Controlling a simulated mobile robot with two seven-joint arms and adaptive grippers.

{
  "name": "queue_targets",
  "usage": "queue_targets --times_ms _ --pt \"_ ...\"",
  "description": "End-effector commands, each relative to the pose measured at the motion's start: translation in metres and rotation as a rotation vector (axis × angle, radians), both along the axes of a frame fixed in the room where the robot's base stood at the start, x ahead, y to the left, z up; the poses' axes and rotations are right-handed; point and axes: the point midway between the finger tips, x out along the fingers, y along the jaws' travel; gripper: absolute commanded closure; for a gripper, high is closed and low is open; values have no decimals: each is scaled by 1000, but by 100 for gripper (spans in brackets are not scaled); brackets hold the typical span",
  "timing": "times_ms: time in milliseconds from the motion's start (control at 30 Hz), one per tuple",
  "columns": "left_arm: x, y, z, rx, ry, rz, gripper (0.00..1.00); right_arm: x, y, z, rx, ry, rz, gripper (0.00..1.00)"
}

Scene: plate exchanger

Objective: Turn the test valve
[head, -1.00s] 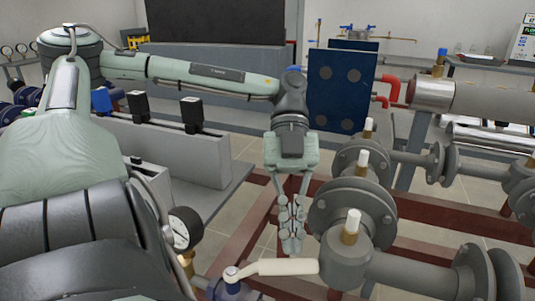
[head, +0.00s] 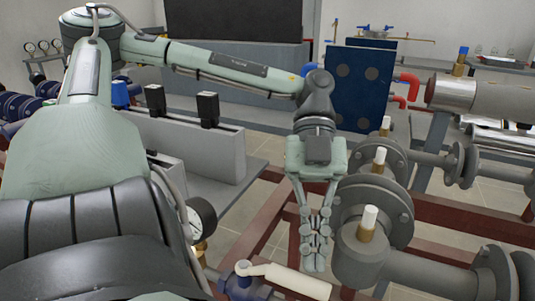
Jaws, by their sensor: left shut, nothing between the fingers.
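A blue valve (head: 240,287) with a long cream lever (head: 296,280) sits at the bottom centre of the head view. The lever points right and slopes down towards the near edge. My left gripper (head: 315,258) hangs down from above with its fingers shut and empty. Its fingertips appear right by the far side of the lever's outer half; I cannot tell whether they touch it. My right gripper is not in view.
A grey flanged pipe (head: 430,268) with white-capped brass fittings (head: 367,222) stands close to the right of my left gripper. A pressure gauge (head: 201,217) is left of the valve. Dark red frame beams (head: 270,222) run below. A blue plate unit (head: 360,88) stands behind.

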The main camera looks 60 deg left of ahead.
Motion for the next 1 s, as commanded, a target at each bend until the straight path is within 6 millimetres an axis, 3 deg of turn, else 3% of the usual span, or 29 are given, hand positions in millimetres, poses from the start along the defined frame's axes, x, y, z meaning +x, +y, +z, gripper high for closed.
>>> queue_targets --times_ms 467,1000 --pt "6 7 7 2 -2 2 100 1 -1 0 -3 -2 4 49" --pt "49 67 74 1 1 1 100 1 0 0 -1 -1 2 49"
